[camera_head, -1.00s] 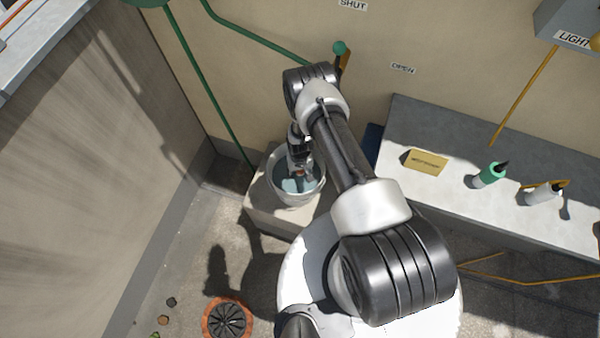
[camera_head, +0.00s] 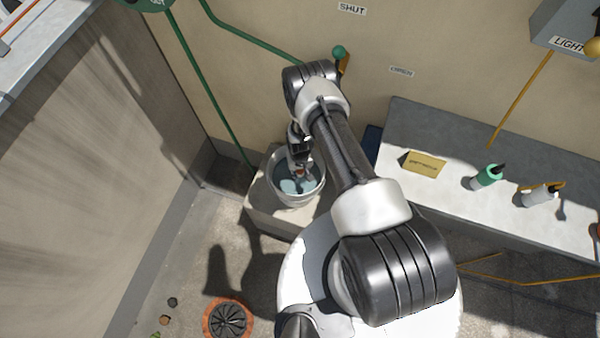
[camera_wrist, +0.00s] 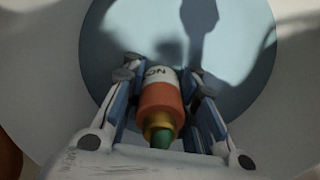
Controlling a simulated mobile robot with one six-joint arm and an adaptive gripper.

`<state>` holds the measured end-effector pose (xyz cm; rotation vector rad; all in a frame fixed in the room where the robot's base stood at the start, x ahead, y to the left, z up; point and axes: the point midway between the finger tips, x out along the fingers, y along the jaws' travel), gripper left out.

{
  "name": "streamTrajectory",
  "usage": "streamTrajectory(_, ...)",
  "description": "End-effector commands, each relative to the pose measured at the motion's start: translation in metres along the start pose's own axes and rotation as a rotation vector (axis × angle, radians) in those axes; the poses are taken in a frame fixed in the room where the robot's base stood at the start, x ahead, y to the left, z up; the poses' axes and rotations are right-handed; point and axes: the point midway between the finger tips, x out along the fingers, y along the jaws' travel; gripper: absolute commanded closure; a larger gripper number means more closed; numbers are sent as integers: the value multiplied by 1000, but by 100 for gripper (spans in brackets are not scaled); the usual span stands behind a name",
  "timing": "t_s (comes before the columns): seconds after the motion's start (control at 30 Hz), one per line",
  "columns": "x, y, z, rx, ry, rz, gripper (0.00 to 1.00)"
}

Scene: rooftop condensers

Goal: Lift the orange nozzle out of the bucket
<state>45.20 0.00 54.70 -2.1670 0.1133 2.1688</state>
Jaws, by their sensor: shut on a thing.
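The orange nozzle (camera_wrist: 160,98) is between the two fingers of my gripper (camera_wrist: 162,85) in the wrist view. It has a white band with dark letters, a brass-coloured collar and a green end. My gripper is shut on it. In the head view my gripper (camera_head: 299,172) points down inside the rim of the grey metal bucket (camera_head: 295,203), and only a small orange patch of the nozzle shows. The bucket holds bluish water (camera_head: 290,186), which also shows behind the nozzle in the wrist view. I cannot tell whether the nozzle touches the water.
The bucket stands on a concrete block (camera_head: 262,215) by the wall. A grey bench (camera_head: 455,205) at the right holds a yellow sign (camera_head: 424,165), a green bottle (camera_head: 487,178) and a white bottle (camera_head: 540,196). A round drain (camera_head: 228,320) lies on the floor. A green lever (camera_head: 339,52) is on the wall.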

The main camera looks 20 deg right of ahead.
Motion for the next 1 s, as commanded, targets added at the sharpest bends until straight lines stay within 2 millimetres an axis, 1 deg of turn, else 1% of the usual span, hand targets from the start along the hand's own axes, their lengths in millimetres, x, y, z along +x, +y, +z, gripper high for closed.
streamTrajectory(0.03, -8, 0, 0, 0, 1, 0, 100)
streamTrajectory(0.1, -13, 0, -1, 0, 2, 0, 100)
streamTrajectory(1.0, -85, 0, -1, 0, 2, 0, 100)
